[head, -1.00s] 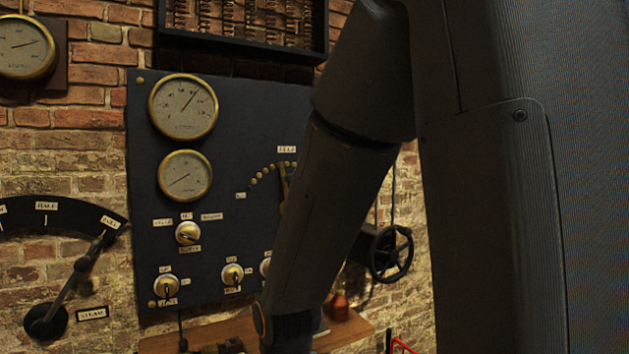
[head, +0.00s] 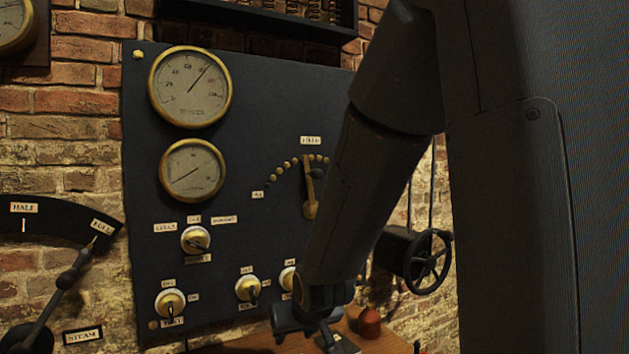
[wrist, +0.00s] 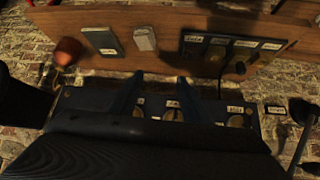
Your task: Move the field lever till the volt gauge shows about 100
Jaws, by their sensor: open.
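The field lever (head: 309,188) is a brass arm with a dark knob on the black panel, below a small label. It stands nearly upright over an arc of brass studs, and my arm hides the arc's right end. The upper, larger brass-rimmed gauge (head: 189,87) has its needle pointing up and right; its figures are too small to read surely. The lower gauge (head: 192,170) has its needle toward the lower left. My gripper (head: 318,332) is low, at the shelf, well below the lever and apart from it. The wrist view shows its fingers (wrist: 158,92) spread and empty.
Several knobs (head: 196,240) sit low on the panel. A wooden shelf (head: 375,344) with an orange-red jar (head: 369,321) lies below. A black handwheel (head: 427,262) is at right; the steam lever (head: 66,281) is at left. My arm blocks the panel's right side.

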